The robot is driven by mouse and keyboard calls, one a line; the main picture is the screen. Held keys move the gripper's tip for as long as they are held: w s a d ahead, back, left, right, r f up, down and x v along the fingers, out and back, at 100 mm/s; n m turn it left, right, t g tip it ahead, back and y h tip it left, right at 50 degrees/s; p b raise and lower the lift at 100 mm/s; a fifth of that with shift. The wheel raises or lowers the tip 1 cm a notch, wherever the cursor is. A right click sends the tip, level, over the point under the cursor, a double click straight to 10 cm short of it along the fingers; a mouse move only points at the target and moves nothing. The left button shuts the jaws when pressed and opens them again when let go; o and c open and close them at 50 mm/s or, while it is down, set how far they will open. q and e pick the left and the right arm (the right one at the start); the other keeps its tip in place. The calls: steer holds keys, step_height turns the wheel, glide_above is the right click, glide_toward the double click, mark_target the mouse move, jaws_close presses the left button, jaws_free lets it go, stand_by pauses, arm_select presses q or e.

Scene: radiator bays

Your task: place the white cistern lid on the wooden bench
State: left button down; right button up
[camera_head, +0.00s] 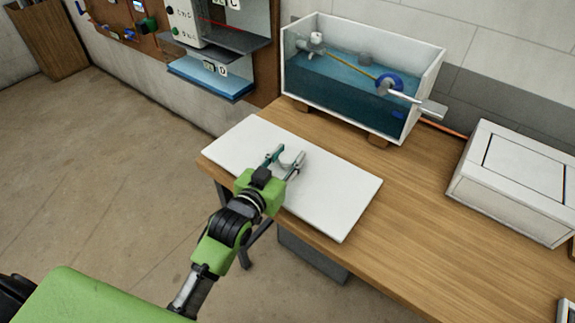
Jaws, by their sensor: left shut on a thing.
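The white cistern lid (335,195) is a flat rectangular plate over the left end of the wooden bench (425,240). It lies flat, on the bench or just above it; I cannot tell whether it touches. My left gripper (287,158) reaches in from the front left over the lid's middle and is shut on the lid. The exact grip point is hard to see. My right gripper is not in view.
An open clear-fronted tank (345,97) with blue water, a float and a lever stands on the bench behind the lid. A white box (510,205) stands at the right. A wall shelf (212,78) is at upper left. The bench front right of the lid is clear.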

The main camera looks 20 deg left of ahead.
mark_target(283, 171)
arm_select(q)
step_height(283, 171, down, 3)
steer(key=shift+w+a+f, duration=0.15)
steer(key=c, duration=1.4)
jaws_free()
steer(key=shift+f, duration=0.1)
steer(key=shift+c, duration=0.2)
steer(key=v, duration=1.2)
steer(key=shift+b, duration=0.4)
